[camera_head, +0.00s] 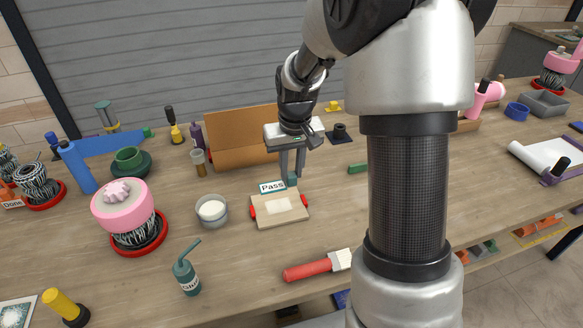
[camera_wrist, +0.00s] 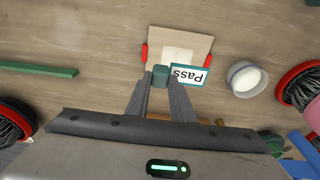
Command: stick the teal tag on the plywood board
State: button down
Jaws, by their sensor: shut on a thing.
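The teal tag (camera_head: 272,186) is a small white plate with a teal border and the word "Pass". It has a teal block (camera_wrist: 160,76) beside it. My gripper (camera_head: 291,178) is shut on the teal block, pointing down. The plywood board (camera_head: 286,220) lies on the bench with a paler rectangle (camera_head: 279,206) in its middle and red pieces at its two sides. The tag is at the board's back edge in the head view. In the wrist view the tag (camera_wrist: 189,75) overlaps the edge of the board (camera_wrist: 180,36) nearest my gripper, off the pale rectangle. Its height above the board is unclear.
A cup of white stuff (camera_head: 212,209) stands left of the board, with a pink cake-like thing (camera_head: 122,208) beyond. A brown panel (camera_head: 238,139) stands behind. A green bar (camera_head: 357,168) lies right.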

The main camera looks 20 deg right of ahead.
aim_at(292, 185)
jog(key=shift+f+b, duration=2.25)
jog(key=shift+f, duration=1.2)
jog(key=shift+f, duration=0.15)
jog(key=c, duration=1.5)
grip_release()
jog(key=shift+o, duration=0.2)
notch_tip(292, 185, up, 17)
jog(key=s+p, duration=0.1)
jog(key=s, duration=0.1)
jog(key=shift+s, duration=0.3)
jog(key=shift+r+p, duration=0.2)
jog(key=shift+p, duration=0.1)
jog(key=s+a+r+t+p, duration=0.1)
jog(key=s+r, duration=0.4)
jog(key=s, duration=0.5)
jog(key=s+a+r+t+p, duration=0.2)
jog(key=s+r+p, duration=0.4)
jog(key=s, duration=0.5)
jog(key=shift+a+t, duration=0.3)
jog(key=shift+t, duration=0.1)
